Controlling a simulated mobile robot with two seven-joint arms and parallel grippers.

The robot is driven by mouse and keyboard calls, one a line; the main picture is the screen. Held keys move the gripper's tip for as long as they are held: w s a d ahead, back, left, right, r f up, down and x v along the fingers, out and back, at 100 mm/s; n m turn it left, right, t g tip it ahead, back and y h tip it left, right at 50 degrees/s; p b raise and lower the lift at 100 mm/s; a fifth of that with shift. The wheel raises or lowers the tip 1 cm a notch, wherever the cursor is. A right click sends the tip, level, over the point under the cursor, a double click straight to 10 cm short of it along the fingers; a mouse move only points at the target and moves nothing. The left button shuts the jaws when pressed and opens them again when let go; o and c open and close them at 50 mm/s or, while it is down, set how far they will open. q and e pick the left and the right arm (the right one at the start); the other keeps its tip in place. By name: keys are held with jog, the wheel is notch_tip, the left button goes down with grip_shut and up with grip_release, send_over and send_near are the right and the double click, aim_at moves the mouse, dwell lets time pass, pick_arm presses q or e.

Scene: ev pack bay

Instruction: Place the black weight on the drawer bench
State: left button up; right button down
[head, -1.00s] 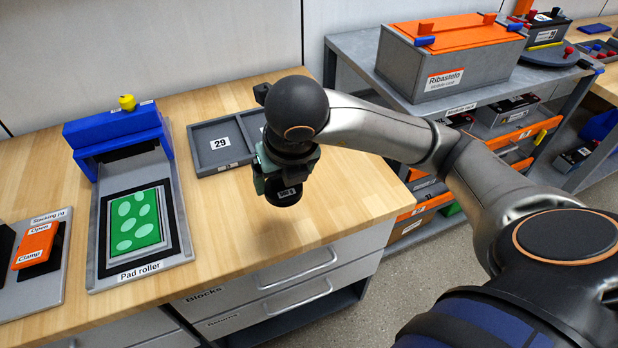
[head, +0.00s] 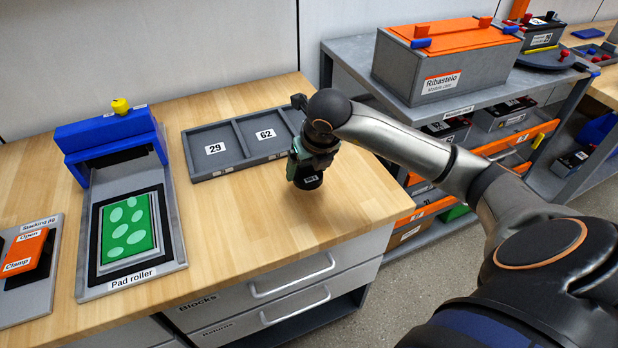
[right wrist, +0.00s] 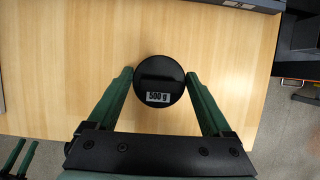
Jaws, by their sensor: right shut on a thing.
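The black weight (right wrist: 159,82) is round, with a "500 g" label, and sits between the green fingers of my right gripper (right wrist: 160,90) in the right wrist view. In the head view the right gripper (head: 306,168) is over the right part of the wooden drawer bench (head: 240,215), shut on the weight (head: 308,181). The weight appears close above the bench top; whether it touches cannot be told. My left gripper is not seen in the head view.
A grey tray (head: 190,161) marked 29 and 62 lies just left of the gripper. The pad roller (head: 172,259) and stacking jig (head: 45,305) are further left. A grey rack (head: 352,48) stands to the right. The bench's front right area is clear.

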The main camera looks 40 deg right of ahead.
aim_at(311, 174)
jog(key=shift+w+d+f, duration=0.1)
jog(key=shift+d+f, duration=0.05)
jog(key=shift+f, duration=0.75)
jog(key=shift+w+d+f, duration=0.1)
jog(key=shift+f, duration=0.8)
jog(key=shift+f, duration=0.2)
grip_release()
jog(key=shift+s, duration=0.1)
jog(key=shift+r, duration=0.25)
jog(key=p+v, duration=0.1)
jog(key=v, duration=1.1)
jog(key=shift+f, duration=0.1)
